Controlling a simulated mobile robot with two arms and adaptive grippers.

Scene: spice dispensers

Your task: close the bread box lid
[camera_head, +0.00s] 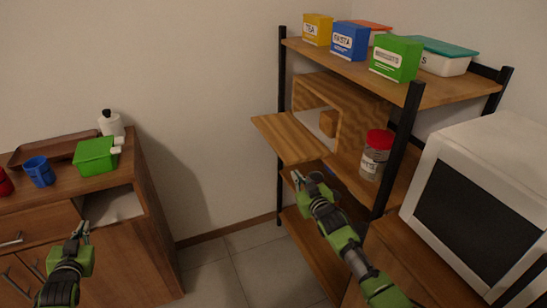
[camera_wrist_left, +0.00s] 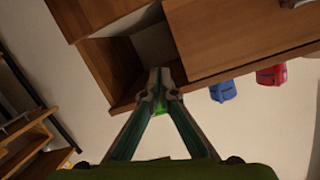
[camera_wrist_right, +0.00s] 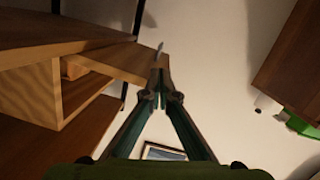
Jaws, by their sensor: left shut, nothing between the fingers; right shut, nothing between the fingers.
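The wooden bread box (camera_head: 350,101) stands on the middle shelf of the rack. Its lid (camera_head: 289,138) is swung open and sticks out nearly flat from the front of the box, past the shelf edge. A brown block (camera_head: 328,123) shows inside. My right gripper (camera_head: 298,180) is shut and empty, just below the lid in the head view. In the right wrist view its fingertips (camera_wrist_right: 160,78) are close to the end of the lid (camera_wrist_right: 112,62); I cannot tell whether they touch. My left gripper (camera_head: 82,230) is shut and empty in front of the left cabinet, away from the box.
A red-capped jar (camera_head: 376,155) stands right of the bread box. Several boxes, including a blue one (camera_head: 350,40), stand on the top shelf (camera_head: 445,92). A white microwave (camera_head: 475,200) is at the right. The left cabinet (camera_head: 150,215) holds a green container (camera_head: 95,156). Floor between is clear.

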